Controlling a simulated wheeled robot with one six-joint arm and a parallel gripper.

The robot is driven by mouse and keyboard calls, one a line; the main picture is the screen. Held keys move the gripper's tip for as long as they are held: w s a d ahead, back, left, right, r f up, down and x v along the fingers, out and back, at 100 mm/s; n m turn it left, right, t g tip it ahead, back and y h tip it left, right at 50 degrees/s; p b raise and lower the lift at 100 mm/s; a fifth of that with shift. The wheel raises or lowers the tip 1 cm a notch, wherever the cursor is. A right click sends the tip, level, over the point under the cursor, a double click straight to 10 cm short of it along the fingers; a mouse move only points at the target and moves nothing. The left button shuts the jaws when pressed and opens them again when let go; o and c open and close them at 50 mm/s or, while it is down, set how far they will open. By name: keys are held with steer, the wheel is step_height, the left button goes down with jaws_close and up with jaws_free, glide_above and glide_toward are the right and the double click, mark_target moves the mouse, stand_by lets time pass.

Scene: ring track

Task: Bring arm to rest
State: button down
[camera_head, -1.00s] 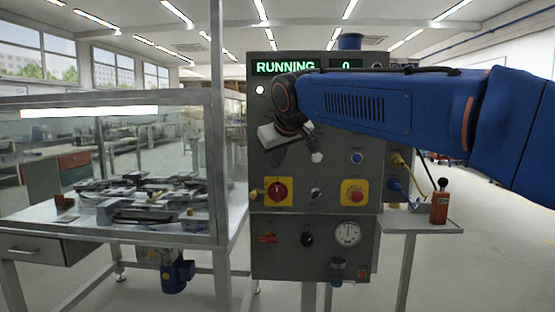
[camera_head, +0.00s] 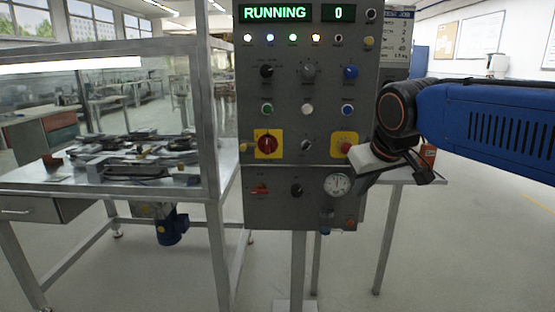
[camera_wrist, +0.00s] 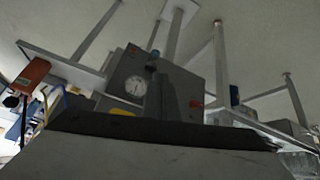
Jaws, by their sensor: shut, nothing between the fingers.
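My blue arm reaches in from the right in the head view and ends at a dark wrist joint with a pale housing. My gripper (camera_wrist: 172,100) shows in the wrist view as dark fingers, shut and empty, in front of the panel's lower part. In the head view the fingers are hard to make out near the housing. The wrist hangs before the right edge of the grey control panel (camera_head: 290,135), covering part of its lower right side. I cannot tell the gap between them. The panel display reads RUNNING and 0.
A glazed bench (camera_head: 215,170) with the ring track (camera_head: 135,155) stands at the left. A small side table (camera_head: 400,182) holds an orange-red box (camera_head: 428,155), partly behind my wrist. A round gauge (camera_head: 337,184) sits low on the panel. Floor at the right is clear.

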steer(key=s+d+f+m+g, duration=0.1)
steer(key=s+d+f, duration=0.3)
steer(key=s+f, duration=0.6)
steer(key=s+d+f+m+g, duration=0.1)
steer(key=s+d+f+m, duration=0.1)
steer(key=s+d+f, duration=0.3)
steer(key=s+f, duration=0.4)
steer(key=s, duration=0.1)
steer(key=shift+s+d+f+m+h, duration=0.25)
steer(key=shift+s+f+m+h, duration=0.05)
steer(key=shift+s+f, duration=0.1)
steer(key=shift+r, duration=0.1)
stand_by(5.5)
